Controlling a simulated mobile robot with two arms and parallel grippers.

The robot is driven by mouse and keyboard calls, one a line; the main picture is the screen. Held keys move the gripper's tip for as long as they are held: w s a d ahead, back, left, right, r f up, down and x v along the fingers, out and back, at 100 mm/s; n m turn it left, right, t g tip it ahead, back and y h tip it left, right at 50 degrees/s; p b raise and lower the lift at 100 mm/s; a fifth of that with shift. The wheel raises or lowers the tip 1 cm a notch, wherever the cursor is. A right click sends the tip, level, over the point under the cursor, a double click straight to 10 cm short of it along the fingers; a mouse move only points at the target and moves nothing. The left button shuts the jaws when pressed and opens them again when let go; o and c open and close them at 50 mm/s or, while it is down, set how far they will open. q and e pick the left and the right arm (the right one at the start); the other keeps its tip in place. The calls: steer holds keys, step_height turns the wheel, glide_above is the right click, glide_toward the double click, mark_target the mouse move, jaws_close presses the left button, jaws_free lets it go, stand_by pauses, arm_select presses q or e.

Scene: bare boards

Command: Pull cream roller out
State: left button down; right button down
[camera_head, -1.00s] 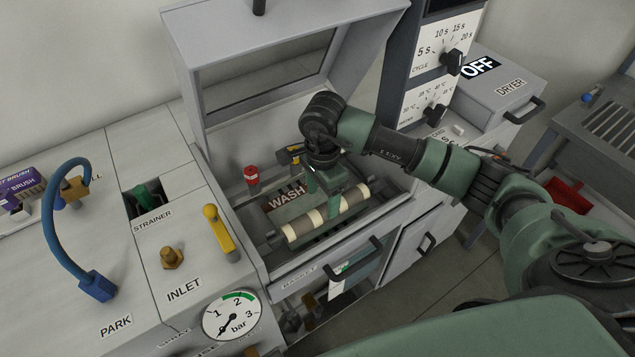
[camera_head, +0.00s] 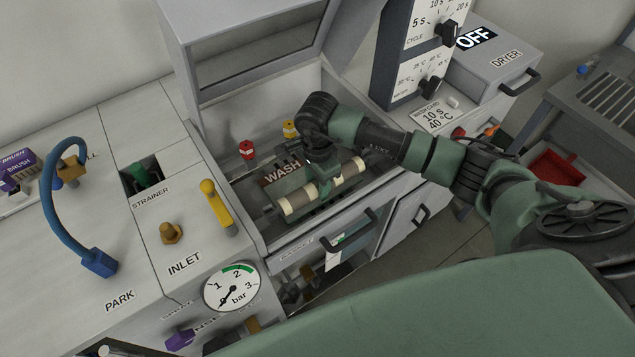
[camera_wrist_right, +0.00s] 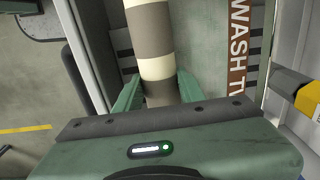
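The roller (camera_head: 297,202), banded cream and grey-brown, lies slantwise in the open wash tank (camera_head: 273,225). My right gripper (camera_head: 325,183) points down over the roller's middle. In the right wrist view the roller (camera_wrist_right: 155,65) runs between the two green fingers of the right gripper (camera_wrist_right: 160,88). The fingers appear to touch it on both sides, around a dark band. The roller still appears low in the tank. The fingertips' undersides are hidden. My left gripper is not in view.
The tank's lid (camera_head: 262,40) stands open behind. A front handle (camera_head: 345,232), red knob (camera_head: 247,150) and yellow knob (camera_head: 290,129) are near the tank. A dryer (camera_head: 495,65) stands at the right. A blue hose (camera_head: 48,205) and yellow lever (camera_head: 216,205) are left.

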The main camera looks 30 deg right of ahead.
mark_target(317, 183)
steer(key=shift+r+p, duration=0.3)
steer(key=shift+r, duration=0.4)
steer(key=shift+r+p, duration=1.6)
steer(key=shift+r, duration=1.5)
